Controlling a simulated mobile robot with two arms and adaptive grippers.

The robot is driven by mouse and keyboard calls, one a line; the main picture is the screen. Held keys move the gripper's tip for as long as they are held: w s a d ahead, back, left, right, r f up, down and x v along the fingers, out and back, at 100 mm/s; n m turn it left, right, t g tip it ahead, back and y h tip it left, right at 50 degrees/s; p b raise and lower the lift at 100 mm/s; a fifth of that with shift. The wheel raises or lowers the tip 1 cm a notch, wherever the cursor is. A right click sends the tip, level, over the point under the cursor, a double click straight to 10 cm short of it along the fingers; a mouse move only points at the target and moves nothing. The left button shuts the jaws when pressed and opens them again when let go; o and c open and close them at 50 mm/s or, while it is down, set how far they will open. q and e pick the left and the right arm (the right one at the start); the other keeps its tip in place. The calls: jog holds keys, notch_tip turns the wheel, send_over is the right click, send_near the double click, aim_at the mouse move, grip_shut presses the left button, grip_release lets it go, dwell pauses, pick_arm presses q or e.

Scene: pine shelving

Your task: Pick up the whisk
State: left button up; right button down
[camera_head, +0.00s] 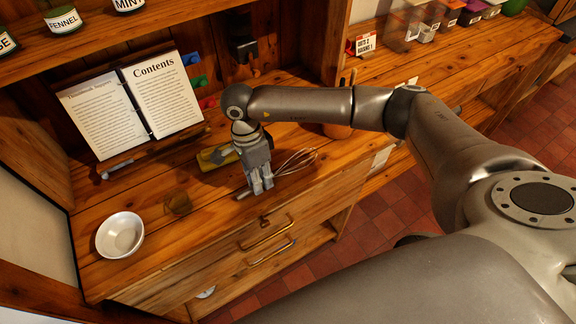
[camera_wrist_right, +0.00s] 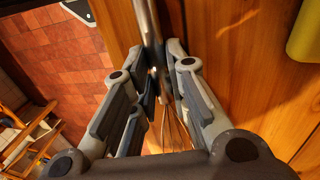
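The whisk (camera_head: 297,161) lies along the wooden counter near its front edge, with its wire loops to the right and its thin metal handle to the left. My right gripper (camera_head: 259,186) points down over the handle. In the right wrist view the whisk's handle (camera_wrist_right: 147,22) runs between the two fingers of the right gripper (camera_wrist_right: 157,70), which are close in on both sides of it. The wires show below, between the fingers, partly hidden. The whisk seems to be at counter level. My left gripper is not in view.
A yellow object (camera_head: 216,156) lies just behind the gripper, near an open book (camera_head: 136,104) on a stand. Drawers with brass handles (camera_head: 268,233) are below the counter's front edge.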

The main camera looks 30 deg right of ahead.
jog(key=shift+r, duration=0.1)
dwell(0.3)
jog(key=shift+r+b, duration=0.55)
jog(key=shift+b, duration=0.1)
jog(key=s+a+r+b, duration=0.6)
jog(key=s+a+r, duration=0.1)
jog(key=a+r, duration=0.4)
jog(key=shift+s+a+r, duration=0.35)
jog(key=shift+a+r, duration=0.05)
